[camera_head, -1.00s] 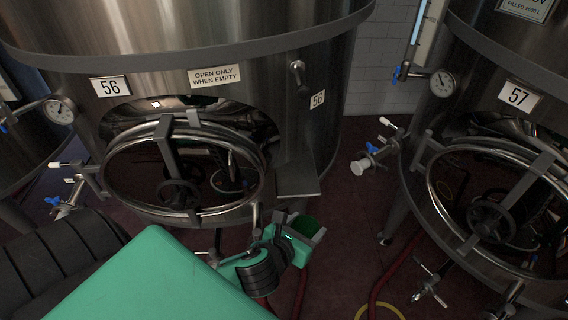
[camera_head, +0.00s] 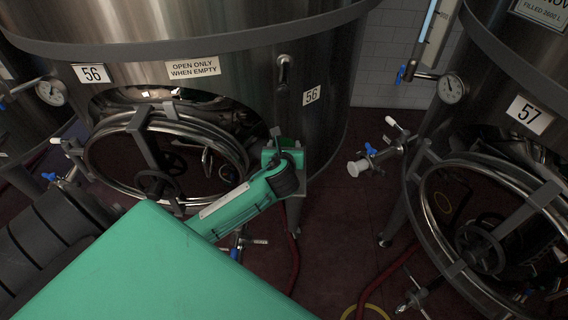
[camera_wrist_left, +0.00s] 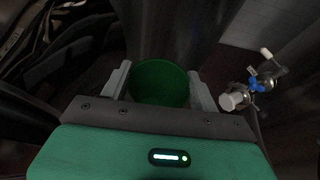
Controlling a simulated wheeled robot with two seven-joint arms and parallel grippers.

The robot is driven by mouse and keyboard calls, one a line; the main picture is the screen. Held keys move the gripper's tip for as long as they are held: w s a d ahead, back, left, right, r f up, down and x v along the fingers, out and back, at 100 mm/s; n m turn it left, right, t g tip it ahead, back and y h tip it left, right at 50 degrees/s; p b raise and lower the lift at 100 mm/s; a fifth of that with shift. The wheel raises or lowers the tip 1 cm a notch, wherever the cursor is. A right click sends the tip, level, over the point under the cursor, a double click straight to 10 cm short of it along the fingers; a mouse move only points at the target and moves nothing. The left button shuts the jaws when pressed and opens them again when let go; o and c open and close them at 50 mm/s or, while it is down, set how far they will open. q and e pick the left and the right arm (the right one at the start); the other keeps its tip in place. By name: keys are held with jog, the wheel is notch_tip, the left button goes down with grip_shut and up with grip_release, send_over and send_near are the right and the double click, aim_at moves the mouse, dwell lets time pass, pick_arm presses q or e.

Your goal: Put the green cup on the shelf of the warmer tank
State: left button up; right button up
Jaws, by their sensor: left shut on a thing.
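The green cup (camera_wrist_left: 160,80) shows in the left wrist view as a round, dark green shape between the two pale fingers. My left gripper (camera_wrist_left: 158,92) is shut on it. In the head view my left gripper (camera_head: 284,150) is in front of the right side of tank 56 (camera_head: 322,60), by the small shelf seen there earlier. The hand hides the cup and most of the shelf, so I cannot tell whether the cup touches the shelf. Tank 57 (camera_head: 480,75) stands at the right. The dial readings are too small to compare. My right gripper is not in view.
Tank 56 has a round hatch (camera_head: 243,160) left of the gripper and a small tap (camera_head: 283,62) above it. A valve with a blue handle (camera_head: 370,149) sticks out from tank 57. A red hose (camera_head: 293,262) lies below. The floor between the tanks is mostly clear.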

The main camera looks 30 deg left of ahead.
pick_arm(q)
notch_tip(320, 180, down, 3)
jog(key=shift+r, duration=0.2)
notch_tip(320, 180, down, 3)
jog(key=shift+f, duration=0.1)
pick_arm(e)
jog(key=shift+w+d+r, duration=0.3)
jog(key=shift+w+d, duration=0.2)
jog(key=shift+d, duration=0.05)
pick_arm(q)
jog(key=shift+f, duration=0.1)
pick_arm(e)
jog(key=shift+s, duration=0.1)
pick_arm(q)
jog(key=o, duration=1)
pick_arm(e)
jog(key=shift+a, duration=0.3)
pick_arm(q)
jog(key=shift+s+d+r, duration=0.15)
jog(key=shift+r, duration=0.05)
jog(key=b+v, duration=0.1)
jog(key=v, duration=1)
jog(key=shift+s, duration=0.3)
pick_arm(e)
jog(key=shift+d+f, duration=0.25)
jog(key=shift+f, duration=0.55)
